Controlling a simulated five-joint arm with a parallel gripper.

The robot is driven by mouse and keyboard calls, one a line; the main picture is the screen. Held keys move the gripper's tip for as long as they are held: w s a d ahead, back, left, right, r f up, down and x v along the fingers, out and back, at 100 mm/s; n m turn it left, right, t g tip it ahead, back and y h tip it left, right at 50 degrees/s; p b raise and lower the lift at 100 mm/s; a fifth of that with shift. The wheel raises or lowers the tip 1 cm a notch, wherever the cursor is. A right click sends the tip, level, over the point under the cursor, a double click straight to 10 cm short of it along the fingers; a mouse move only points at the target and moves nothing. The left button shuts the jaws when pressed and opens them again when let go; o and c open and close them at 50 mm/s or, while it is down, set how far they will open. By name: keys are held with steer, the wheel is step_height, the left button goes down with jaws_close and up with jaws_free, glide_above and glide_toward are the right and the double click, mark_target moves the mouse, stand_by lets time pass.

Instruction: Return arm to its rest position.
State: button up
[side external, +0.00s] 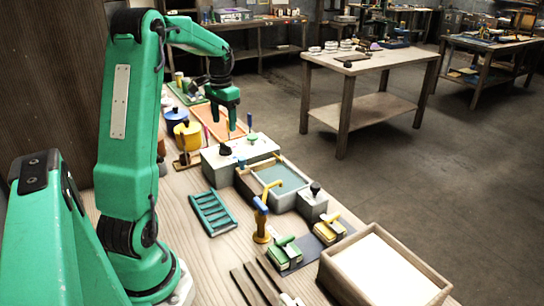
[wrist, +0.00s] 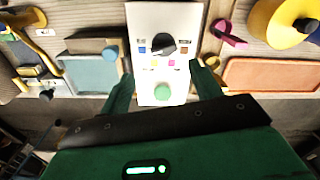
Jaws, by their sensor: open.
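My arm is green, and my gripper (side external: 230,125) hangs in the air above the pale box (side external: 238,152) in the side view. In the wrist view my gripper (wrist: 162,88) has its two green fingers spread wide, with nothing held between them. The pale box also shows there (wrist: 165,25), with a black knob (wrist: 163,47), small coloured marks and a round green knob (wrist: 162,91) lying in view between the fingers. I cannot tell the exact height of the fingers above the box.
A wooden-framed vat (side external: 280,182) stands right of the box, with a teal rack (side external: 210,212) in front. Yellow (side external: 188,134) and blue (side external: 175,118) pots stand left. Brushes (side external: 285,252) and a wooden tray (side external: 384,272) are near the front. Open floor lies beyond the bench.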

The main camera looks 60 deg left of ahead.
steer(key=s+d+r+m+t, duration=0.1)
steer(key=s+d+r, duration=0.15)
steer(key=d, duration=0.65)
steer(key=s+d+r+t+y, duration=0.1)
steer(key=d+r, duration=0.2)
steer(key=d, duration=0.5)
steer(key=s+d+r+m+t, duration=0.1)
steer(key=d+r+t, duration=0.15)
steer(key=d, duration=0.65)
steer(key=s+d+f+t+h, duration=0.1)
steer(key=s+d, duration=0.5)
steer(key=d, duration=0.1)
steer(key=shift+s+d+f+m, duration=0.15)
steer(key=shift+s+f+m, duration=0.15)
steer(key=shift+s+m, duration=0.1)
